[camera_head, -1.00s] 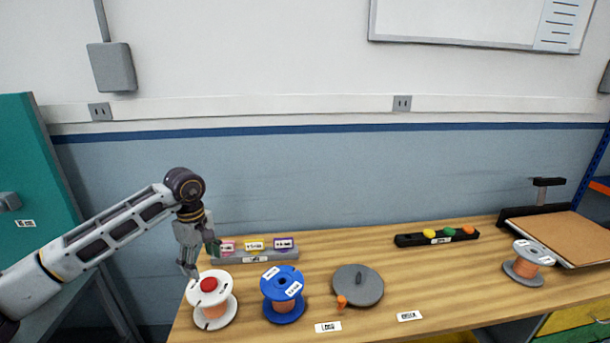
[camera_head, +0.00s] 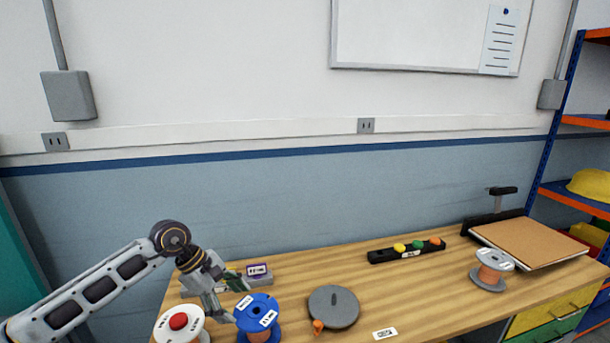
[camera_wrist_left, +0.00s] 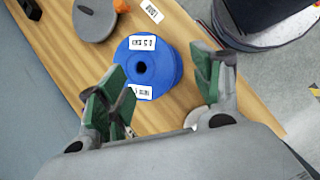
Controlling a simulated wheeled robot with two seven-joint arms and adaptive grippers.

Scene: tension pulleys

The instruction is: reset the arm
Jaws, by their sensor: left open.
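My left gripper (camera_head: 234,300) is open and empty, above the left end of the wooden table (camera_head: 290,268). In the head view it hangs between the white spool with a red knob (camera_head: 178,321) and the blue spool (camera_head: 259,312). In the left wrist view its green-padded fingers (camera_wrist_left: 160,92) stand apart, with the blue spool (camera_wrist_left: 148,62) upright on the table beyond them. A grey disc with a handle (camera_head: 334,307) and a small orange peg (camera_head: 317,326) are right of the blue spool. My right gripper is not in view.
A grey block with labelled pieces (camera_head: 262,280) is behind the gripper. A black rack with coloured knobs (camera_head: 406,250), a grey-and-copper spool (camera_head: 491,269) and a brown board (camera_head: 530,243) are farther right. The table between the disc and that spool is mostly clear.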

